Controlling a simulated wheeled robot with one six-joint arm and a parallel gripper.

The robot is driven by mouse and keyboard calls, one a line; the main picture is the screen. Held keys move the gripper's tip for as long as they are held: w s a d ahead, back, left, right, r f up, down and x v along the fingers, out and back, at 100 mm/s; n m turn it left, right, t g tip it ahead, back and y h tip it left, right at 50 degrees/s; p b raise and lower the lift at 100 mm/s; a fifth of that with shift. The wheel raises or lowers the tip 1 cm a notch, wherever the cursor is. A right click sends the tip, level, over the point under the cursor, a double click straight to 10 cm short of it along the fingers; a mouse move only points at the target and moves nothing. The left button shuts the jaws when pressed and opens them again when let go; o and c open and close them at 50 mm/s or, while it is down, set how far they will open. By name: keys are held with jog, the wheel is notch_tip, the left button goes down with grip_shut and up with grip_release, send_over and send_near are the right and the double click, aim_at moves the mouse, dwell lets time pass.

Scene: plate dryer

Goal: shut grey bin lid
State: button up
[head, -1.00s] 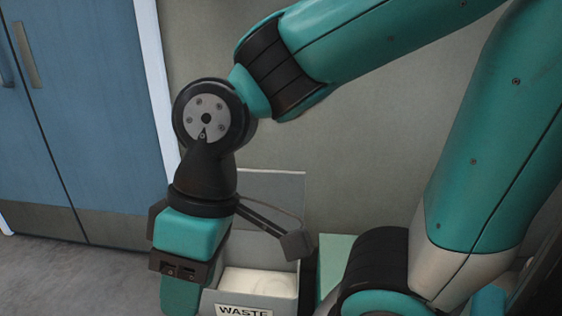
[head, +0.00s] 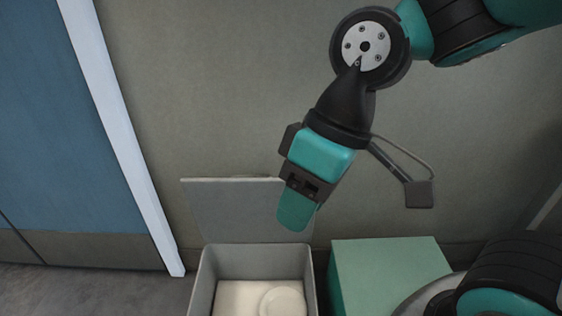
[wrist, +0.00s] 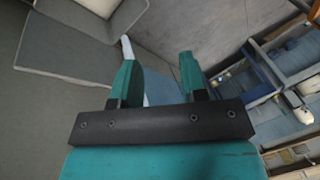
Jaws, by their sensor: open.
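The grey bin (head: 207,280) stands on the floor against the wall, its open top facing up. Its grey lid (head: 225,210) stands up at the back edge, open and nearly upright. A white round plate and a pale bottom show inside the bin. My gripper (head: 294,215) is above the bin's back right side and overlaps the lid's right end in the head view; I cannot tell whether they touch. In the wrist view my gripper (wrist: 160,75) has its two teal fingers apart with nothing between them. The bin (wrist: 85,22) shows at the upper left there.
A pale green box (head: 385,265) stands just right of the bin. A blue door with a white frame (head: 125,150) is at the left. Shelving with blue parts (wrist: 275,75) shows at the right in the wrist view. The floor left of the bin is clear.

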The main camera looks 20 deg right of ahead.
jog(key=w+d+f+n+p, duration=0.15)
jog(key=w+d, duration=0.25)
jog(key=w, duration=1.1)
jog(key=w+d+f+n+p, duration=0.1)
jog(key=w+d+n+p, duration=0.15)
jog(key=w, duration=1.35)
jog(key=w+d+f+n+t, duration=0.1)
jog(key=w+d+f+n, duration=0.1)
jog(key=w+d+f, duration=0.6)
jog(key=x, duration=1.7)
jog(key=shift+w+a+f, duration=0.1)
jog(key=shift+w+a, duration=0.05)
grip_shut()
